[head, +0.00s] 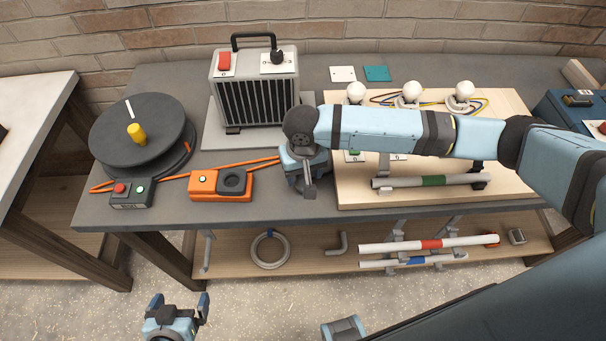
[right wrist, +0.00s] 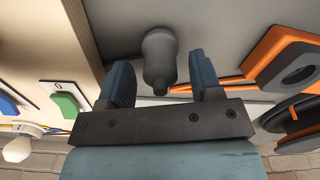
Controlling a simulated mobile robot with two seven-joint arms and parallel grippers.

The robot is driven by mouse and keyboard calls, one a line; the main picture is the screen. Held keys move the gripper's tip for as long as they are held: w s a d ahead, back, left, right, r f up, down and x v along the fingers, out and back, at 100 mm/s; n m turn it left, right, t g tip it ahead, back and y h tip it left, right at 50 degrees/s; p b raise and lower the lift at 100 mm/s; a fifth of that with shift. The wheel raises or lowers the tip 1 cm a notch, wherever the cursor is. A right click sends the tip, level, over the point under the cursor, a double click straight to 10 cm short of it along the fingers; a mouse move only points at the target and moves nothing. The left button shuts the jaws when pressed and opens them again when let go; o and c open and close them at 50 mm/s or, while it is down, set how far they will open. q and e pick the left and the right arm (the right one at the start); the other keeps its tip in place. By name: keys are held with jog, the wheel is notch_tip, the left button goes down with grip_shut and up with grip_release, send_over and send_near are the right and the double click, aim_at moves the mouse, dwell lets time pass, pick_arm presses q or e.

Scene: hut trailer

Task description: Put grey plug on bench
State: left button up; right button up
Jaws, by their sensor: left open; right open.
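The grey plug (right wrist: 160,60) shows in the right wrist view against the grey bench top, its narrow end toward my gripper. My right gripper (right wrist: 160,76) is open, with one finger on each side of the plug and a visible gap to each. In the head view the right gripper (head: 306,178) is low over the bench (head: 255,202) near its front edge, between the orange box and the wooden board; it largely hides the plug there. My left gripper (head: 180,302) is open and empty, in front of the bench over the floor.
An orange box (head: 221,184) with a dark round socket is left of the right gripper. A heater (head: 254,88) stands behind it. The wooden board (head: 510,135) with bulbs and tubes is to the right. A cable reel (head: 138,130) stands at the left. The lower shelf (head: 330,262) holds tubes and a ring.

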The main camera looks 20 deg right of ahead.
notch_tip(320, 180, up, 11)
dwell(0.3)
dwell(0.4)
jog(key=s+a+f+n+t+y, duration=0.25)
jog(key=s+a+f+y, duration=0.2)
jog(key=s, duration=0.55)
jog(key=s+d+f+h, duration=0.4)
jog(key=s+d+h, duration=0.1)
jog(key=s+d, duration=1)
jog(key=w+a+f+t+y+p, duration=0.3)
jog(key=w+a+f+t+p, duration=0.1)
jog(key=w+f+t, duration=0.3)
notch_tip(320, 180, down, 2)
jog(key=shift+w+a+f+n+t+y, duration=0.15)
jog(key=shift+w+a+n+t+y, duration=0.25)
jog(key=shift+a+t, duration=0.45)
